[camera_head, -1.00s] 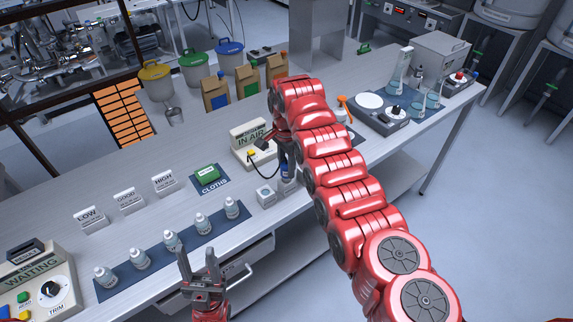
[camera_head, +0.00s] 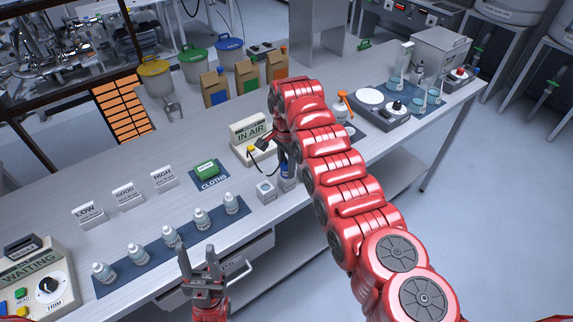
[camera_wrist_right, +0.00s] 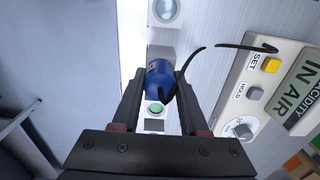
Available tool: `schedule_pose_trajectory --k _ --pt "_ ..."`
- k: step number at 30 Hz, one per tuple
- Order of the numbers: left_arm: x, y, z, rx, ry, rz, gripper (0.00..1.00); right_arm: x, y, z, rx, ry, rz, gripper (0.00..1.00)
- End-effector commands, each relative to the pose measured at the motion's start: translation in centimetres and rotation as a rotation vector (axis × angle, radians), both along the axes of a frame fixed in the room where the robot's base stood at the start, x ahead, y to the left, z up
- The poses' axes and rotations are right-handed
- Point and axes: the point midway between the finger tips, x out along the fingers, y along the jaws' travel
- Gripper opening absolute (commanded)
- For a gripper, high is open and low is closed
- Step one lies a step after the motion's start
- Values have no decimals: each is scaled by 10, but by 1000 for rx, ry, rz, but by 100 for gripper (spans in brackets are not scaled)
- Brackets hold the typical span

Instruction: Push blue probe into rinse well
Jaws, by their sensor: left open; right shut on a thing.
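The blue probe (camera_wrist_right: 158,80) is in the right wrist view, with a black cable curving from it. My right gripper (camera_wrist_right: 160,95) is shut on it. In the head view the probe (camera_head: 284,168) hangs below my right gripper, just above or at a small block (camera_head: 287,184) at the bench's front edge. Whether its tip is inside cannot be told. A second small block with a round well (camera_head: 266,191) is just left of it; this well (camera_wrist_right: 164,11) also shows in the right wrist view. Which is the rinse well is unclear. My left gripper (camera_head: 201,268) is open and empty, in front of the bench.
The meter (camera_head: 249,131) reading IN AIR stands behind the probe; its buttons (camera_wrist_right: 255,93) lie close to my right gripper. A mat with several bottles (camera_head: 185,252) and a green cloth pack (camera_head: 207,170) are to the left. A spray bottle (camera_head: 342,107) stands to the right.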

Motion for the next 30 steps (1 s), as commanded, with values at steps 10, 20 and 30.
schedule_pose_trajectory --k 10,20,30 --pt "0 0 -2 0 0 0 50 0 0 -4 0 0 0 47" --pt "0 0 -2 0 0 0 50 0 0 -4 0 0 0 78" --pt "0 0 -2 0 0 0 50 0 0 -4 1 -1 0 100"
